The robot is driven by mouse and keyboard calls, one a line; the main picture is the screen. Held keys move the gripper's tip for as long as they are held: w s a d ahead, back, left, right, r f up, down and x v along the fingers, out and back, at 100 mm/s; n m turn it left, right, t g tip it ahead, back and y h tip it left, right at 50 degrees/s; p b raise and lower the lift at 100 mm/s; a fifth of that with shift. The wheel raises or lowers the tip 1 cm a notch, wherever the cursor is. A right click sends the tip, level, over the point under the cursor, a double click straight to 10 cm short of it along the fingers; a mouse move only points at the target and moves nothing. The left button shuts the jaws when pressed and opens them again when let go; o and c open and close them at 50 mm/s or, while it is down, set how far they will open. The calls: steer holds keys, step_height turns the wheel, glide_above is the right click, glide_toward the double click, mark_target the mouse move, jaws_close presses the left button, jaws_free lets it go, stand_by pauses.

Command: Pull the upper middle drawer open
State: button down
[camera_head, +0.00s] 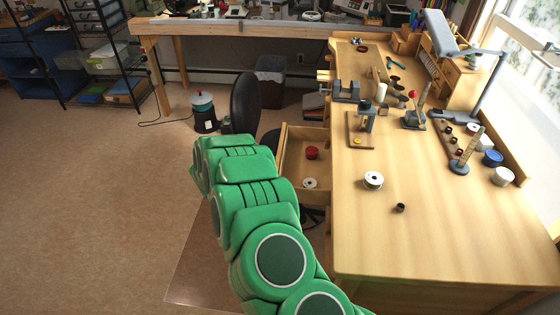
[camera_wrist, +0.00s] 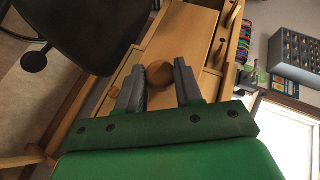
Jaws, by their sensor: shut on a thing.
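In the wrist view, my gripper (camera_wrist: 160,68) has its two grey fingers on either side of a round wooden knob (camera_wrist: 159,74), shut on it. The knob stands in front of a pale wooden drawer front (camera_wrist: 184,36). In the head view, a drawer (camera_head: 292,147) stands out from the left side of the wooden workbench, pulled open. A red round thing (camera_head: 312,153) and a white spool (camera_head: 310,183) lie inside it. My green arm hides my gripper and the near part of the drawer there.
The workbench (camera_head: 453,240) carries a white spool (camera_head: 373,180), a small dark ring (camera_head: 399,208) and several tools. A black chair (camera_head: 245,103) stands close behind my arm, and also fills the wrist view's upper left (camera_wrist: 95,30). The floor (camera_head: 95,210) to the left is clear.

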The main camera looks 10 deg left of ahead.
steer(key=shift+a+r, duration=0.1)
steer(key=shift+a, duration=1.4)
steer(key=c, duration=0.8)
jaws_free()
steer(key=shift+v, duration=3.8)
